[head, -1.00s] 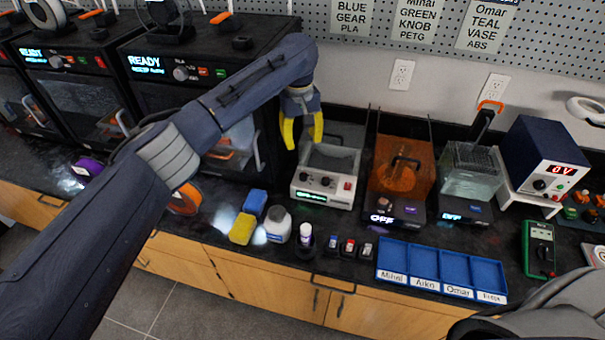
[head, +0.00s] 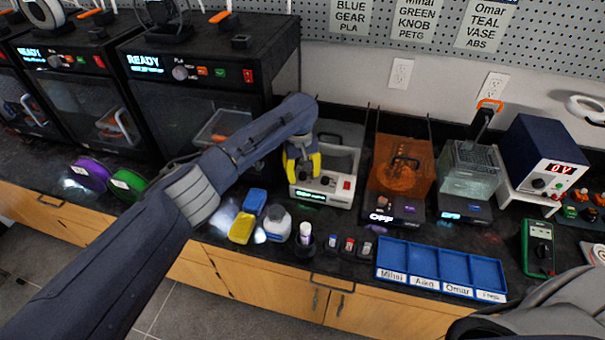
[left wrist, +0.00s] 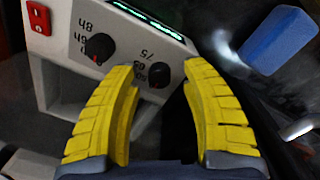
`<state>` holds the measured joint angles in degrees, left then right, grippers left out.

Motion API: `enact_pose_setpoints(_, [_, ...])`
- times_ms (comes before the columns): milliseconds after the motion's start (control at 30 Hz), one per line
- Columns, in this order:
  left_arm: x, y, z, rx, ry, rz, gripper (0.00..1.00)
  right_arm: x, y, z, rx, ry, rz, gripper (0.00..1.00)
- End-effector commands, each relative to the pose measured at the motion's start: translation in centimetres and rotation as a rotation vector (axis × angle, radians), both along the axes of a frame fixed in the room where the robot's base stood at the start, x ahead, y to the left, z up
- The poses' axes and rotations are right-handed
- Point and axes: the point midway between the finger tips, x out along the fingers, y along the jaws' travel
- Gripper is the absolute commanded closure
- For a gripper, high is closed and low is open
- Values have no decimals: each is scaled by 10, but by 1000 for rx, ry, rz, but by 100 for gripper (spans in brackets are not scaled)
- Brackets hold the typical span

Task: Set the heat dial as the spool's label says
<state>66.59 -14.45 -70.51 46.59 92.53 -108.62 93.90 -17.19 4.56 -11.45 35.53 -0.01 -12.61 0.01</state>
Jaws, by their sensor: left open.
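The white dryer box (head: 340,202) stands on the bench with two black knobs and a red switch on its front. The heat dial (left wrist: 159,74), with numbers including 75 and 65 beside it, lies between my open yellow fingers in the left wrist view, with no clear contact. In the head view my left gripper (head: 302,165) hangs over the left of the panel and covers this dial. The hour dial (left wrist: 98,47) is beside it. My right gripper is out of view.
A blue labelled tray (head: 424,262) lies at the front edge.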

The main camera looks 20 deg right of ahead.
Motion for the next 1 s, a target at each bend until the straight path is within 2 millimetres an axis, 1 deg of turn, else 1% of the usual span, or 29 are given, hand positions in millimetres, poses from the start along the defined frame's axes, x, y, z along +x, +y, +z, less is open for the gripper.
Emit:
enact_pose_setpoints(133, [0,0,-6,1,-1,-2,54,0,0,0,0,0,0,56])
enact_pose_setpoints(433, [0,0,-7,1,-1,-1,54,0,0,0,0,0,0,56])
enact_pose_setpoints(467, [0,0,-7,1,-1,-1,51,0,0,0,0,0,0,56])
enact_pose_setpoints(867, [0,0,-6,1,-1,-1,98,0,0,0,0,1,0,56])
enact_pose_setpoints(900, [0,0,-6,1,-1,-1,100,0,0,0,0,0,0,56])
enact_pose_setpoints(1000, [0,0,-6,1,-1,-1,100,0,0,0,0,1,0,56])
